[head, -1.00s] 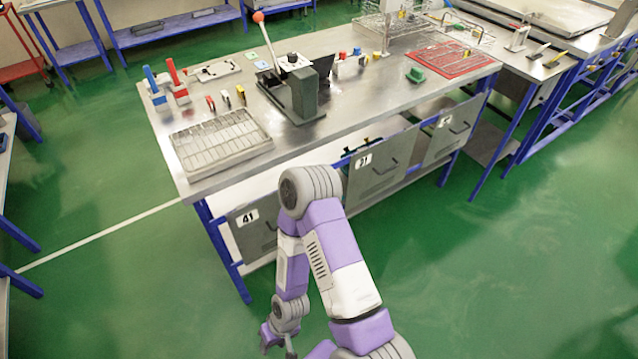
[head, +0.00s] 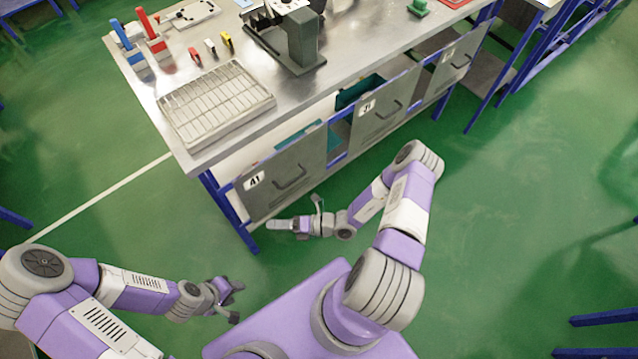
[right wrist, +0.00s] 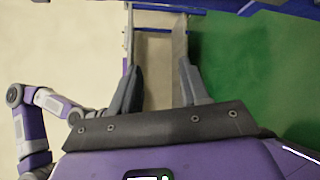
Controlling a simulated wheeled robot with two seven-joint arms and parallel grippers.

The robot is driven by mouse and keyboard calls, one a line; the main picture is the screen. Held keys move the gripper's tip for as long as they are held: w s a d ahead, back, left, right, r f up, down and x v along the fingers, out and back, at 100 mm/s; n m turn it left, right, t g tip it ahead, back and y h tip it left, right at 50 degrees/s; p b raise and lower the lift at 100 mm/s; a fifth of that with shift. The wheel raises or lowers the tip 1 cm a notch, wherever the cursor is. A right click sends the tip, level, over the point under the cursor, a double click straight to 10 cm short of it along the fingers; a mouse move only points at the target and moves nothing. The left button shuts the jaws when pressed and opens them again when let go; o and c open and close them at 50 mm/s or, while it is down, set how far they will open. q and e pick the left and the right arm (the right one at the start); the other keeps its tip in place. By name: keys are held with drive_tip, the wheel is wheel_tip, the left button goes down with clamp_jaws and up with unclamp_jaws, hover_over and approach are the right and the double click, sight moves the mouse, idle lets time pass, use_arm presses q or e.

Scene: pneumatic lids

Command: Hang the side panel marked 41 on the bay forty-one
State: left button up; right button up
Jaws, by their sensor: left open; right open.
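The grey side panel marked 41 (head: 270,198) stands on the front of the bench at its left end, below the tabletop. It has a white label and a dark bar handle (head: 291,177). My right gripper (head: 292,222) is open near the panel's lower edge, pointing left; contact cannot be told. In the right wrist view, its two fingers (right wrist: 160,88) are apart, with a pale surface behind the gap. My left gripper (head: 236,301) is open and empty over the floor, lower left of the panel.
Panel 31 (head: 380,112) and another panel (head: 458,62) are on the bench front to the right. A grey gridded tray (head: 215,103) lies on the tabletop's left corner, near a dark press (head: 300,40).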

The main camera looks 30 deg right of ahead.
drive_tip(key=w+d+m+t+h, duration=0.5)
drive_tip(key=d+m+t+h, duration=0.2)
drive_tip(key=d+m, duration=0.35)
drive_tip(key=m+t+h, duration=0.1)
drive_tip(key=m+h, duration=0.4)
approach(305, 169)
drive_tip(key=w, duration=0.9)
drive_tip(key=shift+w+a+f+b, duration=0.3)
drive_tip(key=shift+w+a+f, duration=0.05)
drive_tip(key=shift+a+f, duration=0.05)
clamp_jaws()
drive_tip(key=shift+r, duration=0.15)
drive_tip(key=shift+r, duration=0.15)
